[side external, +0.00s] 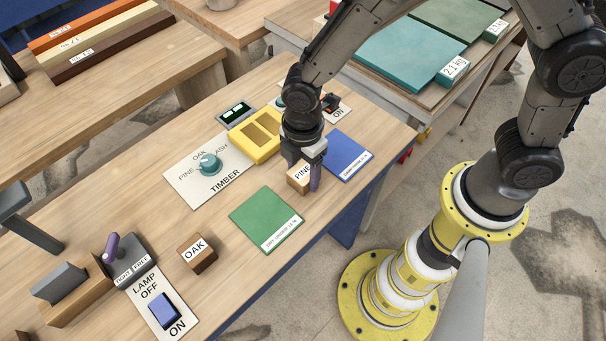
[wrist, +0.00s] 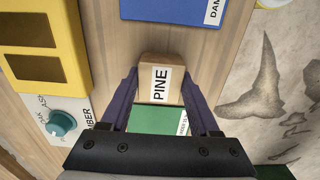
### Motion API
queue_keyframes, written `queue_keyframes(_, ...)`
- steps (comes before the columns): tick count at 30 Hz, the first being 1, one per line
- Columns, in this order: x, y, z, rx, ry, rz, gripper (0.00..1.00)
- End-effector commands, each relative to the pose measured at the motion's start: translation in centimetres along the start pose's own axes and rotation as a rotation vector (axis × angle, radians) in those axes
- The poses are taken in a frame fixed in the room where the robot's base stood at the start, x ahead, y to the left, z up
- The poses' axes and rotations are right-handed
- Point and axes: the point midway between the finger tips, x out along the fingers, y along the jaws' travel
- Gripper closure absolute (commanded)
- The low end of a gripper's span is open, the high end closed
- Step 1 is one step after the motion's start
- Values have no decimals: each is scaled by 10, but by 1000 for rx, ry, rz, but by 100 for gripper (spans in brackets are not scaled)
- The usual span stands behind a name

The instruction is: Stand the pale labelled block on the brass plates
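The pale block labelled PINE (side external: 299,179) is under my gripper, between the green and blue panels. In the wrist view the block (wrist: 161,80) sits between the two purple fingers, with its label facing the camera. My gripper (wrist: 161,88) points down, and its fingers meet the block's two sides with no visible gap. In the side view one finger of my gripper (side external: 312,177) covers the block's right side. I cannot tell whether the block touches the table. The yellow holder with two brass-coloured plates (side external: 256,135) stands left of the gripper. It also shows in the wrist view (wrist: 48,42).
A TIMBER dial (side external: 208,164) points near its PINE, OAK and ASH marks. A darker OAK block (side external: 197,253) stands near the front. A green panel (side external: 266,219) and blue panel (side external: 348,156) lie on the bench. A lamp switch (side external: 164,311) is at front left.

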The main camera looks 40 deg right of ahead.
Motion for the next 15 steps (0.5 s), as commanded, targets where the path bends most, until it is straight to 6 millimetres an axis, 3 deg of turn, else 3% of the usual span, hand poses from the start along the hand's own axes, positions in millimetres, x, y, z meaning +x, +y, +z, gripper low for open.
queue_keyframes(1,0,0,0,0,0,0,58)
queue_keyframes(7,0,0,0,0,0,0,94)
queue_keyframes(15,-1,0,0,0,1,1,95)
